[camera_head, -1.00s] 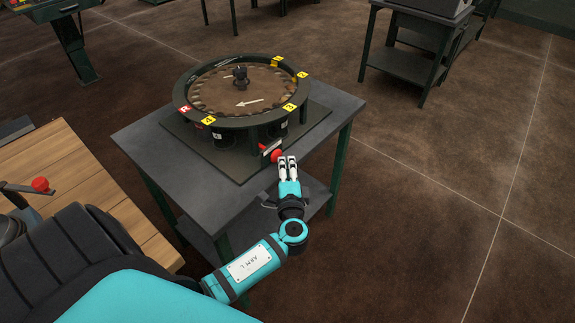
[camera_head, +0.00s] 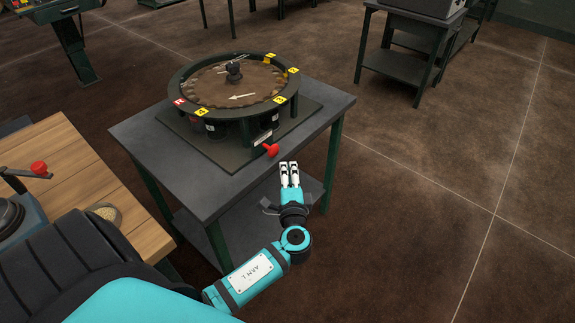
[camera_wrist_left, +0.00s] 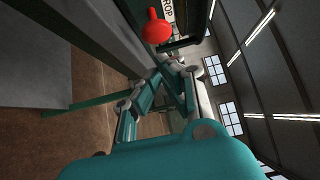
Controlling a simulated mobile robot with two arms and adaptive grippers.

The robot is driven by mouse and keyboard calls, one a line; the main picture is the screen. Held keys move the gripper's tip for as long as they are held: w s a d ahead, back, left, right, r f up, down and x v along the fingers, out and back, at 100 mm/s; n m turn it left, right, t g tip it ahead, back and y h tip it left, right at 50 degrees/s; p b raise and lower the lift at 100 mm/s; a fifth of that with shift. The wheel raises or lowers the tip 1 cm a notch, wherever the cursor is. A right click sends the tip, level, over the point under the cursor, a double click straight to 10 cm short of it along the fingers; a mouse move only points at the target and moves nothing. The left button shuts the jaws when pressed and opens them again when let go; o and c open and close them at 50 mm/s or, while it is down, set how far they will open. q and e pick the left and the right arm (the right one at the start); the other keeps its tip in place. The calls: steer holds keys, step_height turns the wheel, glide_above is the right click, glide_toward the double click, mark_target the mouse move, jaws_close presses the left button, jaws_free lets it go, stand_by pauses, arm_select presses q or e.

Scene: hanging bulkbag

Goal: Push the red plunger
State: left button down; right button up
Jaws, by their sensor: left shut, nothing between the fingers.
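The red plunger (camera_head: 271,150) sticks out from the front of a round dark device (camera_head: 240,105) with yellow and red tags on its rim. My left gripper (camera_head: 289,168) is shut and empty, just right of and nearer than the plunger, with a small gap between them. In the left wrist view the plunger (camera_wrist_left: 157,27) shows as a red knob at the top, beyond the fingers (camera_wrist_left: 172,70), next to a label reading "DROP". My right gripper is not in view.
The device stands on a grey table (camera_head: 165,150) with green legs. A wooden bench (camera_head: 75,185) with a red-knobbed lever (camera_head: 39,168) is at the left. A dark stand (camera_head: 405,60) is at the back right. The floor at the right is clear.

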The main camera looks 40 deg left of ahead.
arm_select(q)
steer(key=v, duration=0.6)
steer(key=shift+s+d, duration=0.25)
steer(key=shift+s, duration=0.05)
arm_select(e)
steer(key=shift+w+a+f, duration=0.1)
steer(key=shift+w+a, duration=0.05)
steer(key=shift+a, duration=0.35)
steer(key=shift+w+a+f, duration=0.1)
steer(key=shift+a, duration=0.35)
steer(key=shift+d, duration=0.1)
